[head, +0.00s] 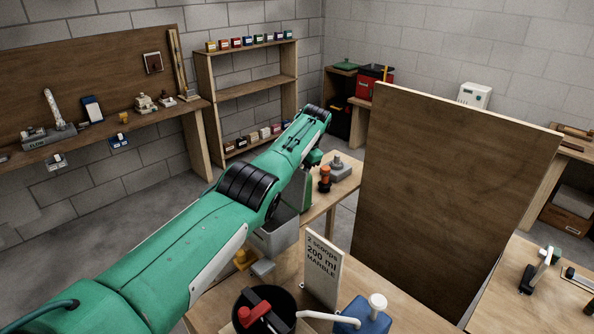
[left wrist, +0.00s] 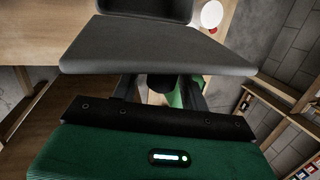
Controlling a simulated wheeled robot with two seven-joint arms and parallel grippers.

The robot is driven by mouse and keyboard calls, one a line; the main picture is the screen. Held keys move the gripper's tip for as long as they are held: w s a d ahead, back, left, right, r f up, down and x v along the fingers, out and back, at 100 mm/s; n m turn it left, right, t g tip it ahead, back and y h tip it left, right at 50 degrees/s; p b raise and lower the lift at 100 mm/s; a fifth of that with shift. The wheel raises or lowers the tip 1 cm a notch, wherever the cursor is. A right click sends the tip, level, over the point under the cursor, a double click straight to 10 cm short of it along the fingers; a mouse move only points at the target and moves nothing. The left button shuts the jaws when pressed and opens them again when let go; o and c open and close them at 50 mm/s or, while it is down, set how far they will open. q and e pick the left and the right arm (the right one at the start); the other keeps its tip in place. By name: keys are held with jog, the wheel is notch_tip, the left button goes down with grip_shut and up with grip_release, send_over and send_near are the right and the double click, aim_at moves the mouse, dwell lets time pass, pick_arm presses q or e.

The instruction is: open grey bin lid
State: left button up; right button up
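The grey bin (head: 272,238) stands on the wooden bench in the head view, partly hidden behind my left arm. A grey panel that looks like its lid (left wrist: 160,45) spans the upper part of the left wrist view, with a dark box-like part of the bin (left wrist: 150,9) beyond it. My left gripper (left wrist: 160,86) is right by the panel's near edge. Its two dark fingers are spread apart, and the panel hides their tips. I cannot tell whether they touch it or how far the lid is raised. My right gripper is out of view.
A sign (head: 322,268) reading "200 ml MARBLE" stands near the front, beside a blue container with a white spout (head: 362,314) and a black round vessel (head: 265,312). An orange-and-black item (head: 325,179) stands beyond the bin. A tall wooden panel (head: 450,190) blocks the right.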

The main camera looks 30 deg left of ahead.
pick_arm(q)
jog(key=shift+r, duration=0.1)
jog(key=b+v, duration=0.3)
jog(key=v, duration=1)
jog(key=shift+d+r, duration=0.15)
jog(key=shift+r, duration=0.05)
jog(key=shift+w, duration=0.1)
